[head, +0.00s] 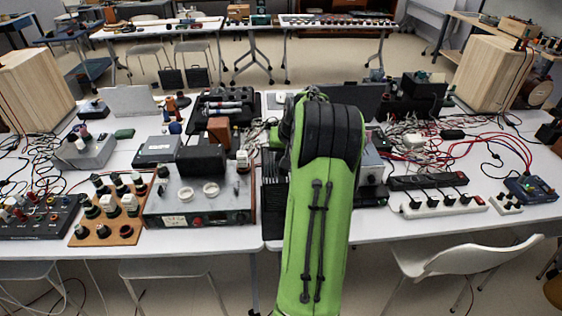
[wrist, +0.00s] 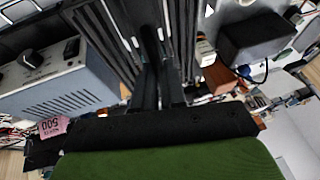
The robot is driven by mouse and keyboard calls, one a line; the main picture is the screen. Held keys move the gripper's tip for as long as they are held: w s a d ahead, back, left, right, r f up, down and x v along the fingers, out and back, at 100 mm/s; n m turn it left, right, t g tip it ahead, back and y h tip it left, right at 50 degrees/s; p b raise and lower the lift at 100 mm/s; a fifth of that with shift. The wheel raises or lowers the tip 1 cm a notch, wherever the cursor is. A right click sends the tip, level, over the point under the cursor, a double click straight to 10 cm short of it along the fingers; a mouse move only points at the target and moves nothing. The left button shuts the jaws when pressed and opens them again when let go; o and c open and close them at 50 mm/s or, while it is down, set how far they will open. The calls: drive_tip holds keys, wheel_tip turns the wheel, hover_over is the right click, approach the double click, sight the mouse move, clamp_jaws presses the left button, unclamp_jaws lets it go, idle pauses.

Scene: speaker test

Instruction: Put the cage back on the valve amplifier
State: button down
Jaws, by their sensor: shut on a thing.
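My gripper (wrist: 158,62) points down over the crowded table and is shut on a dark barred piece (wrist: 112,38), which looks like the cage. Dark bars run along both sides of the fingers in the wrist view. In the head view my green arm hides the gripper and most of this piece; a black ribbed side (head: 273,185) shows left of the arm. I cannot tell whether the cage touches what is under it. I cannot surely pick out the valve amplifier. A grey-green chassis (head: 165,219) with white rings and a black block stands left of the arm.
A grey box (wrist: 65,85) with knobs is close beside the fingers, and a black block (wrist: 258,38) is on the other side. Power strips (head: 440,206) and tangled cables lie right of the arm. A board of valves (head: 108,233) is at left. A chair (head: 465,258) stands in front.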

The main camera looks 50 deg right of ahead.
wheel_tip(320, 180, up, 4)
drive_tip(key=p, duration=0.3)
drive_tip(key=shift+f, duration=0.25)
